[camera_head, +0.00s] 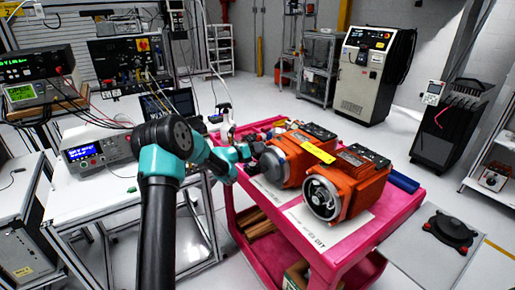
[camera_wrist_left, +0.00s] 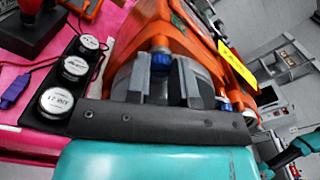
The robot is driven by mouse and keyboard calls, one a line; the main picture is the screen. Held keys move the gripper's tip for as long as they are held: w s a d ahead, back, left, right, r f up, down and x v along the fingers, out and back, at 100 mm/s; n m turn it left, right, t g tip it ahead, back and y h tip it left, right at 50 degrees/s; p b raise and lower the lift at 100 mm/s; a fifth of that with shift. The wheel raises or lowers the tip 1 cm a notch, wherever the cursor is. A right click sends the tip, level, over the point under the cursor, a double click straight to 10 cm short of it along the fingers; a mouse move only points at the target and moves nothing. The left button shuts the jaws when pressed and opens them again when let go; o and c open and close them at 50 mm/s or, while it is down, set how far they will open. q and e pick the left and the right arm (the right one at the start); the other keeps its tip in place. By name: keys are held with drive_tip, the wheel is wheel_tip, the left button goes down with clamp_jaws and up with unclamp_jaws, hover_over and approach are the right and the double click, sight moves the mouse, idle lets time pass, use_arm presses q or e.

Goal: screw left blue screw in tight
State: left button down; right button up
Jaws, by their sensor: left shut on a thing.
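Two orange servo motors stand side by side on the pink cart (camera_head: 400,213). The left motor (camera_head: 287,165) has my left gripper (camera_head: 247,153) at its near end; the right motor (camera_head: 345,185) is untouched. In the left wrist view, the fingers of my left gripper (camera_wrist_left: 165,88) are shut on a blue screw (camera_wrist_left: 160,64) at the end of the orange motor (camera_wrist_left: 197,42). How deep this screw sits is hidden. A second blue screw (camera_wrist_left: 224,104) shows to the right of the fingers. My right gripper is not in view.
Several silver-capped round pieces (camera_wrist_left: 75,68) sit in a black holder beside the motor in the left wrist view. A yellow strip (camera_head: 318,152) lies across the motors. A blue piece (camera_head: 403,181) is at the cart's right edge.

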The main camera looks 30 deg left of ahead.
use_arm(q)
drive_tip(key=shift+m, duration=4.2)
drive_tip(key=c, duration=1.3)
unclamp_jaws()
drive_tip(key=shift+s+a, duration=0.1)
drive_tip(key=shift+a, duration=0.05)
drive_tip(key=o, duration=0.3)
drive_tip(key=shift+o, duration=0.2)
